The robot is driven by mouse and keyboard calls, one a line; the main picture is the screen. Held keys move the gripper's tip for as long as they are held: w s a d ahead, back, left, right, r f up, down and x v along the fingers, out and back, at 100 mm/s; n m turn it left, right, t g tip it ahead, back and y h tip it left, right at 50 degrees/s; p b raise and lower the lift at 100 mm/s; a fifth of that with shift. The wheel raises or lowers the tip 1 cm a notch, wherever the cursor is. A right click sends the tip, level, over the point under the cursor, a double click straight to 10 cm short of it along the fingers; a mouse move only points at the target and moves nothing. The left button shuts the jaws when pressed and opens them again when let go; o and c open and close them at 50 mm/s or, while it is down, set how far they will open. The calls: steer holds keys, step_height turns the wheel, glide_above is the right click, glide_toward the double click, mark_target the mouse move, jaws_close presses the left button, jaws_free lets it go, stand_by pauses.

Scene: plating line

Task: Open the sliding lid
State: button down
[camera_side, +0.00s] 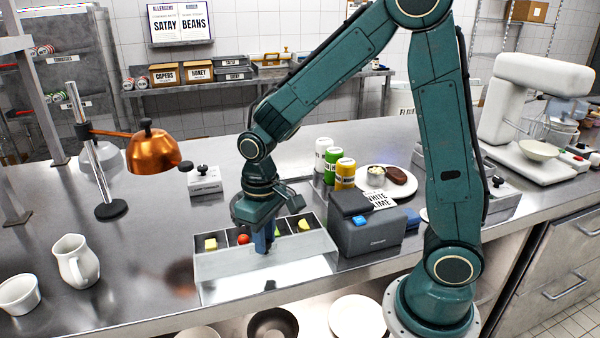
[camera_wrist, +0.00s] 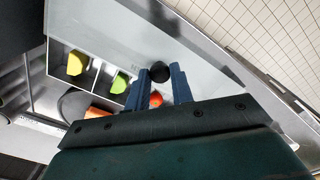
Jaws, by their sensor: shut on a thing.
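A long metal bin (camera_side: 318,232) with several compartments stands on the counter. Its pale grey sliding lid (camera_side: 222,264) lies toward the front, with a row of compartments showing behind it. The lid (camera_wrist: 110,42) also shows in the wrist view, with a round black knob (camera_wrist: 160,72) on it. My gripper (camera_side: 263,250) points down at the lid. In the wrist view its blue fingers (camera_wrist: 159,80) are shut on the knob, one on each side. The knob is hidden by the fingers in the side view. Yellow, green and red food pieces lie in the open compartments.
A dark grey box (camera_side: 365,238) with a blue button stands right of the bin, near my arm. Spice jars (camera_side: 334,165) stand behind it. A copper lamp (camera_side: 152,150) and a white jug (camera_side: 76,261) are at left. The counter between jug and bin is clear.

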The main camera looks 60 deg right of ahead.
steer(key=c, duration=1.2)
jaws_free()
steer(key=shift+r, duration=0.2)
step_height(320, 180, up, 14)
steer(key=shift+f, duration=0.25)
steer(key=shift+s, duration=0.1)
steer(key=s+d+r+t, duration=0.1)
steer(key=s+d+t, duration=0.2)
steer(key=s, duration=1.2)
steer(key=shift+r+t, duration=0.3)
steer(key=shift+t, duration=1)
steer(key=shift+s, duration=0.1)
